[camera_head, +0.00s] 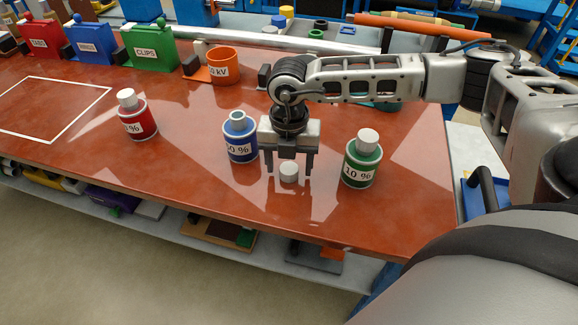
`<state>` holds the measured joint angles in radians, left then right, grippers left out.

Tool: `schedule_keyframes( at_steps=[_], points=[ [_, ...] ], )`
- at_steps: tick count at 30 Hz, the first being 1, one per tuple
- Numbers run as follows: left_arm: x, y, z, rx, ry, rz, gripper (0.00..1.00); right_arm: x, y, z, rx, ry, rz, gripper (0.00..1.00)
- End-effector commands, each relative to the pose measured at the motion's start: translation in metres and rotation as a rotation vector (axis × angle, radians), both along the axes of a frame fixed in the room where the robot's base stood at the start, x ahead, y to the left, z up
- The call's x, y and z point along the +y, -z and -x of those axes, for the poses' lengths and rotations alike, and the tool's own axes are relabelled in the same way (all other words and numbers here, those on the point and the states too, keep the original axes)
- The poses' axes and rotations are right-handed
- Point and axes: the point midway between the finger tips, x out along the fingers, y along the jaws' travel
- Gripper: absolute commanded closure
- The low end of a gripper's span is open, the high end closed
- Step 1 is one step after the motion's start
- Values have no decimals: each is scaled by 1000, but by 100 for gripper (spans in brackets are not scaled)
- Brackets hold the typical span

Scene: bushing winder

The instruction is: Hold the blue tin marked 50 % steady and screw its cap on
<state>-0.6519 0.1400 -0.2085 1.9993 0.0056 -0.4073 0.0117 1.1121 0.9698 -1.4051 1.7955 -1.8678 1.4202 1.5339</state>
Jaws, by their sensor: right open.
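The blue tin (240,146) stands upright on the red-brown tabletop, its label partly turned so that "0 %" shows. Its neck is bare at the top, with no cap on it. A white cap (289,171) lies on the table to the right of the blue tin. My right gripper (289,173) points down at the cap, its two fingers open on either side of it. I cannot tell whether the fingers touch the cap. My left gripper is not in view.
A red tin (138,118) with a white cap stands to the left, and a green tin (362,162) marked 10 % stands close to the right of my right gripper. An orange cup (223,66) and a green bin (150,48) stand behind. The table's front edge is near.

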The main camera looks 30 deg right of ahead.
Motion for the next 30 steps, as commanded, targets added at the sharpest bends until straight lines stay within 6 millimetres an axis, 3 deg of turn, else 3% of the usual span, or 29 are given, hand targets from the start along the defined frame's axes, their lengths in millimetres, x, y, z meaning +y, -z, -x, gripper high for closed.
schedule_keyframes(
  at_steps=[10,15,25,30],
  points=[
    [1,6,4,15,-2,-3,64,0,1,0,-1,0,0,38],
    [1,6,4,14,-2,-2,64,0,1,0,-1,0,0,86],
    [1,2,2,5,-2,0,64,0,0,0,-2,0,-1,86],
    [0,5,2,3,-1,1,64,0,-10,-1,-5,0,-1,86]
  ],
)
